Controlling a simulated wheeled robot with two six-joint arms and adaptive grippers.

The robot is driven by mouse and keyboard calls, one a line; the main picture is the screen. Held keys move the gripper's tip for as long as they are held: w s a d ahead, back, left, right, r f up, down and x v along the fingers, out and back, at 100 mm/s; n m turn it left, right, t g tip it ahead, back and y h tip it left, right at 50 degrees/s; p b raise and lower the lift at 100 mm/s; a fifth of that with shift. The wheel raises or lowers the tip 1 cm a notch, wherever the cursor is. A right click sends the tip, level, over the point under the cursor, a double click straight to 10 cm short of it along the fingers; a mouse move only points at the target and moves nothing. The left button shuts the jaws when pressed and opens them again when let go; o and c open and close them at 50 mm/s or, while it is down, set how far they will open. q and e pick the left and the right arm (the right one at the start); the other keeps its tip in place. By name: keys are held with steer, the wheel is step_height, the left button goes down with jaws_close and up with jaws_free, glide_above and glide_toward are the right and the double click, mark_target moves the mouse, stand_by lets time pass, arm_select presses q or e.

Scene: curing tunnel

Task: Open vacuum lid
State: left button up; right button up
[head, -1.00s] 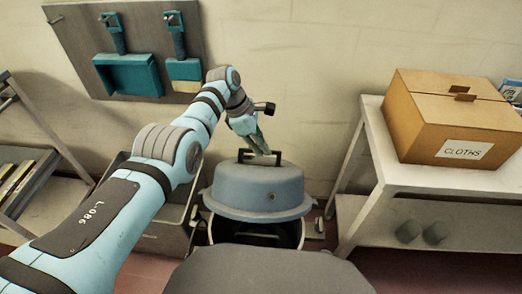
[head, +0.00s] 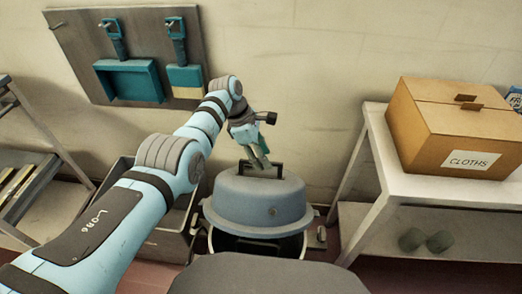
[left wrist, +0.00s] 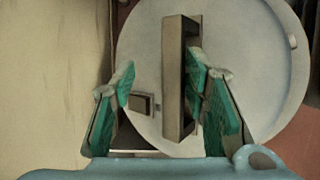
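The vacuum lid (head: 262,200) is a blue-grey dome sitting on a dark drum (head: 235,243). A dark bracket handle (head: 277,170) stands on its top. My left gripper (head: 258,160) reaches down to this handle from above. In the left wrist view, the two green-padded fingers of the left gripper (left wrist: 160,85) are spread apart. The handle (left wrist: 176,100) runs between them, closer to the right finger; whether that finger touches it I cannot tell. The lid (left wrist: 240,50) also shows there as a pale disc. My right gripper is not in view.
A white table (head: 430,185) on the right carries a cardboard box marked CLOTHS (head: 440,130). A grey bin (head: 170,240) stands left of the drum. A tool board (head: 90,45) hangs on the wall behind. A shelf rack (head: 30,200) stands at far left.

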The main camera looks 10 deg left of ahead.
arm_select(q)
steer(key=v, duration=1.2)
steer(key=shift+f, duration=0.1)
